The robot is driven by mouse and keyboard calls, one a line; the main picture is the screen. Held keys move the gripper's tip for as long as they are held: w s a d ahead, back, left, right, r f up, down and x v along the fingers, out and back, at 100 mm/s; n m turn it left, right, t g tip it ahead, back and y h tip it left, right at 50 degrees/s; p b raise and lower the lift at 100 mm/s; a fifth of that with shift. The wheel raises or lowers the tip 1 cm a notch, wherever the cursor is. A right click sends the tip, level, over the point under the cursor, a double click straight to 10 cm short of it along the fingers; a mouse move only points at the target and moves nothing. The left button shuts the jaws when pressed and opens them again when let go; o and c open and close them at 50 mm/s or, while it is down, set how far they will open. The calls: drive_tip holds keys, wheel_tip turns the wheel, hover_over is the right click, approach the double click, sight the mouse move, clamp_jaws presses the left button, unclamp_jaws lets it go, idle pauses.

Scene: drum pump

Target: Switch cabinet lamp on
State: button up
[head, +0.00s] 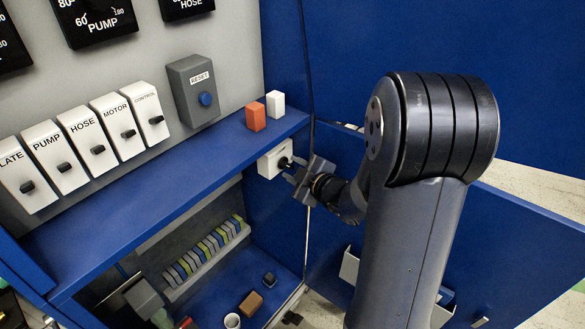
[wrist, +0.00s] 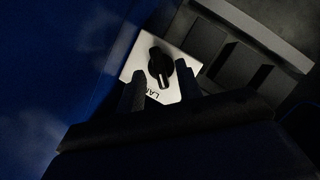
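The lamp switch is a white box (head: 271,160) on the cabinet's inner right wall, just under the blue shelf. Its black rotary knob (head: 285,162) faces my gripper (head: 291,172). In the wrist view the white switch face (wrist: 185,60) shows partly readable lettering that starts "LA". The black knob (wrist: 159,66) there has a pale pointer line. My gripper (wrist: 161,80) is open, its fingertips apart near the two sides of the knob. I cannot tell whether they touch it. The lamp itself is not identifiable.
A blue shelf (head: 160,195) carries an orange block (head: 256,117) and a white block (head: 275,104). Labelled switches (head: 98,149) and a grey RESET box (head: 193,88) are on the panel above. A terminal strip (head: 207,249) and loose items are below. The open blue door (head: 480,240) is behind my arm.

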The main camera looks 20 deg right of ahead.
drive_tip(key=p+v, duration=0.1)
drive_tip(key=v, duration=0.8)
drive_tip(key=shift+s, duration=0.35)
drive_tip(key=shift+d+r, duration=0.1)
drive_tip(key=shift+d, duration=0.05)
